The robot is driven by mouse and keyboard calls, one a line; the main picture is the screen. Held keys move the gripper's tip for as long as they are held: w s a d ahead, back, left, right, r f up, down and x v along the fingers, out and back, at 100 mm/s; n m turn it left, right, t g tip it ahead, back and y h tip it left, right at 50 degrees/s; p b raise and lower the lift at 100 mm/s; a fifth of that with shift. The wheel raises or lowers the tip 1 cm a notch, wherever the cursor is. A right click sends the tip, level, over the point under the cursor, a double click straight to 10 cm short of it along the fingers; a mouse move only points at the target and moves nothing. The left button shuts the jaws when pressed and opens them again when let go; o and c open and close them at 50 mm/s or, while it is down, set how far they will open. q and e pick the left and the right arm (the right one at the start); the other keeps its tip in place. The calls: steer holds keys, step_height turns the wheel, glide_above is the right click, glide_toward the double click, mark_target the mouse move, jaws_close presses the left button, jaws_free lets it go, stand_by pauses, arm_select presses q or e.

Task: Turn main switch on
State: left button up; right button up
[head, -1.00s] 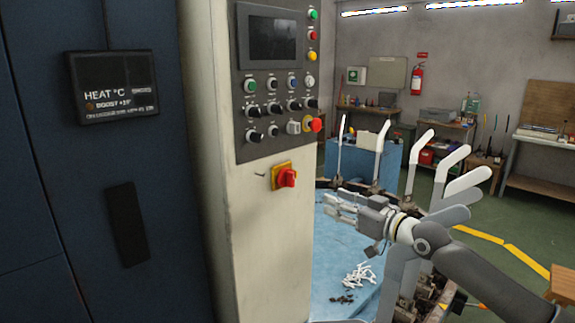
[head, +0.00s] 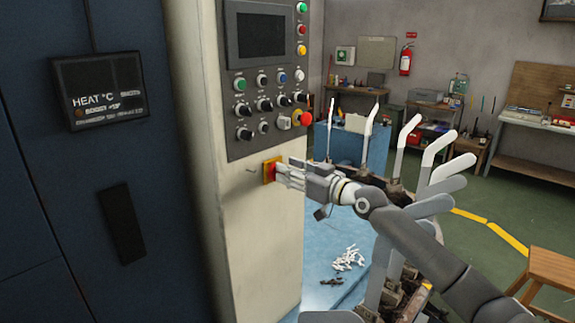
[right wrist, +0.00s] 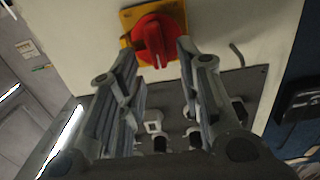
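The main switch (right wrist: 155,38) is a red rotary knob on a yellow plate, set on the pale side panel of the machine. In the head view the yellow plate and part of the red knob (head: 269,171) show below the control panel, partly hidden by my right gripper (head: 285,174). In the right wrist view my right gripper (right wrist: 160,58) has its two fingers apart, with the knob's grip ridge between or just beyond the fingertips. I cannot tell whether they touch it. My left gripper is not in view.
The control panel (head: 265,75) with a dark screen, buttons and knobs sits above the switch. White sock forms (head: 440,143) stand close to my right arm. A blue surface (head: 330,262) below holds small white parts (head: 348,259). A wooden stool (head: 550,268) stands at right.

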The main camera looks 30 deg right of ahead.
steer(key=shift+w+a, duration=0.25)
steer(key=shift+w, duration=0.35)
jaws_close()
steer(key=shift+d+m, duration=0.1)
steer(key=shift+m, duration=0.2)
steer(key=m+p, duration=0.1)
steer(key=m, duration=0.4)
steer(key=d+f+m+p, duration=0.1)
steer(key=m, duration=0.5)
steer(key=m+p, duration=0.1)
steer(key=m, duration=0.5)
steer(key=shift+w+d+f+p, duration=0.25)
steer(key=shift+d+f+p, duration=0.1)
steer(key=shift+m, duration=0.3)
